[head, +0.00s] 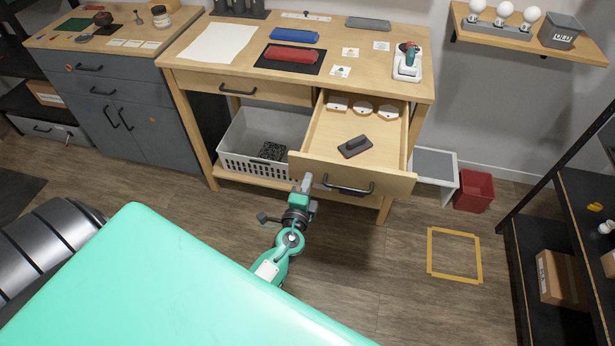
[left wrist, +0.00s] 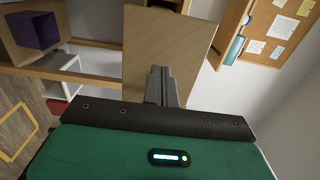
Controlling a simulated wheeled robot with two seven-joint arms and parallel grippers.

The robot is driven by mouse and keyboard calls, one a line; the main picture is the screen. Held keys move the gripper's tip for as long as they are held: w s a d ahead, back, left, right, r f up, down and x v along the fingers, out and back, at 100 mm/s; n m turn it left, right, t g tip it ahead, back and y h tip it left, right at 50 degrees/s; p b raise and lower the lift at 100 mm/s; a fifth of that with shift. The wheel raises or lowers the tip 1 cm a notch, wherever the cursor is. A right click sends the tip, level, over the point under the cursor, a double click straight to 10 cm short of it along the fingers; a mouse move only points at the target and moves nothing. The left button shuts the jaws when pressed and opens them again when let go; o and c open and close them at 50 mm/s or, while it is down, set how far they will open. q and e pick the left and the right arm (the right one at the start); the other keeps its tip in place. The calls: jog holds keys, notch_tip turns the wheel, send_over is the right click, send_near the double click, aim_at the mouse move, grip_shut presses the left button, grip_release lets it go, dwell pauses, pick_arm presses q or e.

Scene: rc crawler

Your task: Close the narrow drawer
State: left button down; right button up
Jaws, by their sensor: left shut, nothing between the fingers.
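The narrow drawer (head: 328,133) on the right side of the wooden workbench (head: 345,76) is pulled out. Its wooden front (head: 399,182) has a dark bar handle (head: 348,190). Inside lie a dark block-like object (head: 355,147) and several white pieces (head: 363,108) at the back. My left gripper (head: 306,182) is shut and empty at the left end of the drawer front, left of the handle. In the left wrist view its closed fingers (left wrist: 161,85) point at a wooden panel (left wrist: 150,45); I cannot tell whether they touch it. My right gripper is not in view.
The wider drawer (head: 238,88) beside it is shut. A white basket (head: 258,145) stands on the lower shelf. A red bin (head: 474,190) and a white framed object (head: 435,172) stand to the right. Floor before the bench is clear around the yellow tape outline (head: 454,279).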

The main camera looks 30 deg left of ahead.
pick_arm(q)
jog(key=shift+w+a, duration=0.15)
jog(key=shift+w, duration=0.3)
